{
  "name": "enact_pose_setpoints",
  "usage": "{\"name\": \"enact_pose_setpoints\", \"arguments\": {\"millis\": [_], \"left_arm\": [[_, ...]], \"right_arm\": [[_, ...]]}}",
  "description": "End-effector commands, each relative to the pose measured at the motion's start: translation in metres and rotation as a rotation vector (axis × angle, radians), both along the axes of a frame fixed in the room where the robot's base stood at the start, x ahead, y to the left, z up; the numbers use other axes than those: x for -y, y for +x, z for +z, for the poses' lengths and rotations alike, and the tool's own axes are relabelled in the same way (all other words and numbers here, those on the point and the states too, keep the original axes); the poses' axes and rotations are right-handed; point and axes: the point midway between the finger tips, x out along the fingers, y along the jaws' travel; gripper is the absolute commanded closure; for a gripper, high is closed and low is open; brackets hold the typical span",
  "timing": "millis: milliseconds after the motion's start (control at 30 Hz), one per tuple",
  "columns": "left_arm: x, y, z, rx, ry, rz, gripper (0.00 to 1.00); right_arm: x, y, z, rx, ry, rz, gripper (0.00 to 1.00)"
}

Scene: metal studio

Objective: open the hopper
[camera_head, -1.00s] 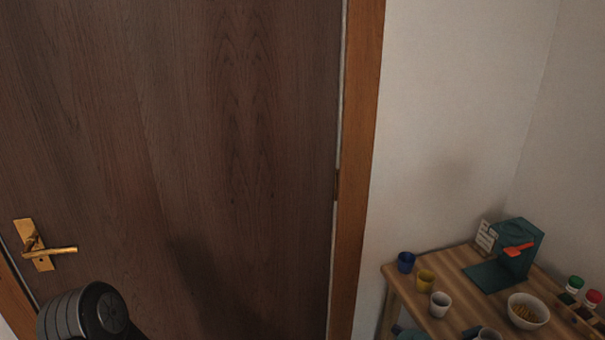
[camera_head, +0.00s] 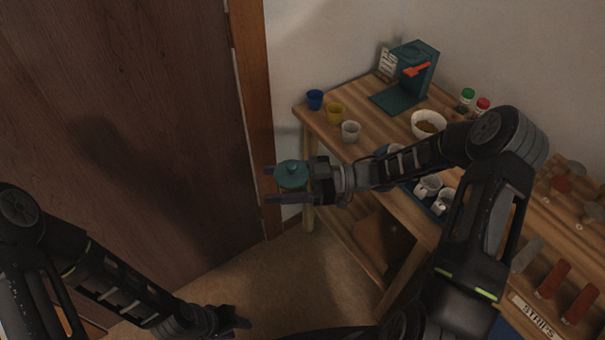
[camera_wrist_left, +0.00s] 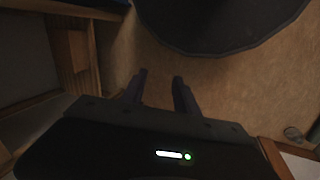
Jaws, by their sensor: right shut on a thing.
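A teal machine (camera_head: 406,82) with an orange-red lever or flap stands at the back of the wooden table; I cannot tell which part is the hopper. My right gripper (camera_head: 273,184) is off the table's left edge, shut on a teal round-topped container (camera_head: 292,172) with a small knob. Its fingers lie on either side, and its lower part is mostly hidden. My left gripper (camera_head: 238,322) is low over the floor, away from the table. In the left wrist view its fingers (camera_wrist_left: 160,84) are apart with nothing between them.
The table (camera_head: 375,127) carries a blue cup (camera_head: 314,99), a yellow cup (camera_head: 336,112), a grey-white cup (camera_head: 351,131), a filled bowl (camera_head: 428,124) and green- and red-capped jars. A dark wooden door (camera_head: 120,130) is at left. Floor between is clear.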

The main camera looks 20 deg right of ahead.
Motion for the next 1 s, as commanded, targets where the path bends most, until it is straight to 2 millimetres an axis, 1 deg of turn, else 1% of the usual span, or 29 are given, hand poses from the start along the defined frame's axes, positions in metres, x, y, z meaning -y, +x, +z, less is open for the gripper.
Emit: {"name": "enact_pose_setpoints", "arguments": {"millis": [33,100,200,300,433,667,767,867,967,1000], "left_arm": [[0.000,0.000,0.000,0.000,0.000,0.000,0.64],[0.000,0.000,0.000,0.000,0.000,0.000,0.64],[0.000,0.000,0.000,0.000,0.000,0.000,0.64],[0.000,0.000,0.000,0.000,0.000,0.000,0.64],[0.000,0.000,0.000,0.000,0.000,0.000,0.64],[0.000,0.000,0.000,0.000,0.000,0.000,0.63],[-0.001,0.001,0.000,0.000,0.001,0.005,0.55],[-0.007,0.009,0.003,0.015,0.002,0.024,0.46],[-0.015,0.029,0.010,0.050,0.007,0.060,0.38],[-0.021,0.040,0.013,0.066,0.013,0.089,0.35]], "right_arm": [[-0.016,0.002,-0.001,0.004,0.001,0.065,1.00],[-0.033,0.004,-0.004,0.005,0.002,0.139,1.00],[-0.050,0.007,-0.006,0.002,0.001,0.219,1.00],[-0.060,0.008,-0.007,0.001,0.001,0.268,1.00],[-0.064,0.008,-0.008,0.001,0.000,0.291,1.00],[-0.064,0.008,-0.008,0.000,-0.001,0.291,1.00],[-0.064,0.008,-0.008,0.000,-0.001,0.290,1.00],[-0.064,0.008,-0.008,0.000,0.000,0.290,1.00],[-0.064,0.008,-0.008,0.000,0.000,0.289,1.00],[-0.064,0.008,-0.008,0.000,0.000,0.289,1.00]]}}
